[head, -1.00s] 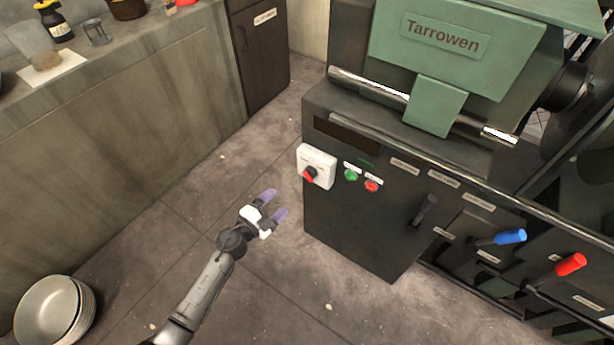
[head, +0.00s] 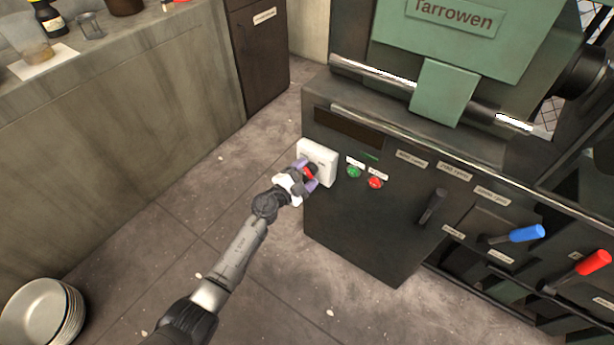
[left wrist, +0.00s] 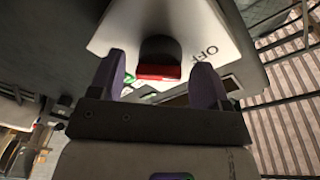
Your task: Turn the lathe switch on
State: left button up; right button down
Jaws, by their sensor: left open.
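The lathe switch is a white box (head: 318,156) on the left end of the dark lathe front, with a red and black rotary knob (head: 310,172). In the left wrist view the knob (left wrist: 159,62) stands out from the white plate (left wrist: 203,30), and the word "OFF" is on the plate to the right of it. My left gripper (head: 305,176) is at the switch. Its purple fingers are open, one on each side of the knob; in the left wrist view (left wrist: 164,82) gaps show between the fingers and the knob. My right gripper is not in view.
A green button (head: 354,171) and a red button (head: 375,183) sit just right of the switch. A black lever (head: 432,206), a blue-handled lever (head: 526,233) and a red-handled lever (head: 593,262) are further right. Stacked bowls (head: 40,312) stand on the floor at lower left.

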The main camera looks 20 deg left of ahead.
pick_arm(q)
jog(key=shift+w+d, duration=0.15)
jog(key=shift+w, duration=0.2)
jog(key=shift+c, duration=0.4)
jog(key=c, duration=0.8)
jog(key=shift+r, duration=0.1)
